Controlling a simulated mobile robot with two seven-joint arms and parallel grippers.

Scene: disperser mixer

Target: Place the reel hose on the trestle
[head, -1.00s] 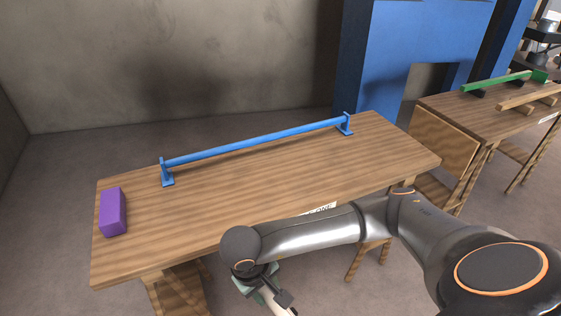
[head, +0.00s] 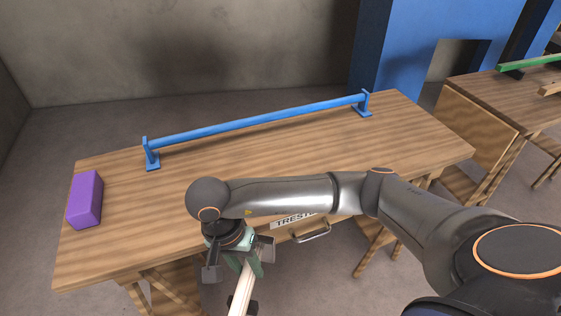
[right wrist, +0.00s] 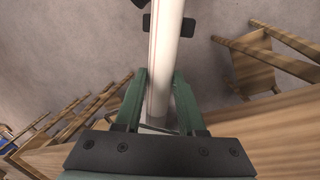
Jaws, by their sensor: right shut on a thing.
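My right gripper (head: 250,268) is in front of the table's front edge, pointing down. It is shut on a long pale hose piece, which I take as the reel hose (head: 241,291). In the right wrist view the reel hose (right wrist: 166,40) is a white cylinder with a thin red line, between the green fingers (right wrist: 160,85). Dark pieces show beside its far part. The trestle (head: 300,150) is a wooden table with a partly hidden label starting "TREST". My left gripper is not in view.
A blue rail (head: 255,121) on two end stands runs along the table's back. A purple block (head: 85,199) sits at its left end. The tabletop between rail and front edge is mostly clear. Another wooden table (head: 500,95) stands at right, near a blue structure (head: 415,30).

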